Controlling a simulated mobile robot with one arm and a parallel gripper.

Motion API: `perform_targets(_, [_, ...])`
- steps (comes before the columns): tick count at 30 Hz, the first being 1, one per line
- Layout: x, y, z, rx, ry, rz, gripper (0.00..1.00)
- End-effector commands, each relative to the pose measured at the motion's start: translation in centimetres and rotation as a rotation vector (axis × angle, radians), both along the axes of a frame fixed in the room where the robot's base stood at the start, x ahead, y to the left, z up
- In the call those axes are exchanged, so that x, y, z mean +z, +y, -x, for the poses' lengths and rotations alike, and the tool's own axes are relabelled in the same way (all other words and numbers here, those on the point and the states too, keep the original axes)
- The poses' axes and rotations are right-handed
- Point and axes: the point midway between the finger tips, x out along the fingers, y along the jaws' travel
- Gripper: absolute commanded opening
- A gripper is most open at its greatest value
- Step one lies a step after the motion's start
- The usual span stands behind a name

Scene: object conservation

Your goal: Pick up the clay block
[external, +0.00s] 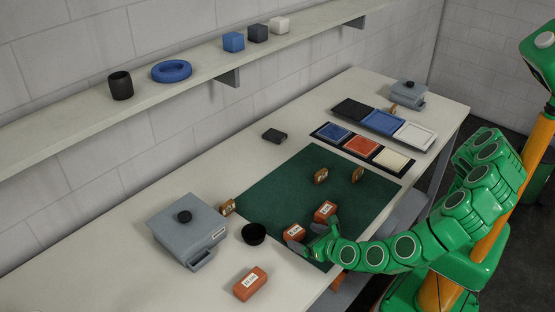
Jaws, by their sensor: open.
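Several orange-brown blocks with white labels lie on the worktable; the label text is too small to read, so I cannot tell which is the clay block. One labelled block (294,232) and another labelled block (326,211) sit on the green mat (270,196). A third labelled block (250,284) lies on the bare table at the front left. My gripper (309,238) is open, low over the mat's front edge, close beside the first block and just in front of the second. I cannot tell whether its fingers touch or surround a block.
A black bowl (254,234) and a grey lidded box (187,232) stand left of the mat. Small brown stamps (321,176) stand on the mat's far part. Trays of colored squares (361,146) lie behind it. A shelf (200,83) with several objects runs along the wall.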

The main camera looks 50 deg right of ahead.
Motion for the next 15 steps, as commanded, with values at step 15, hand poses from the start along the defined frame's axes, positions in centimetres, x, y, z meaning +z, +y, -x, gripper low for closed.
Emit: perform_targets(15, [-1.6,-0.5,-3.8,-0.001,0.001,0.002,0.94])
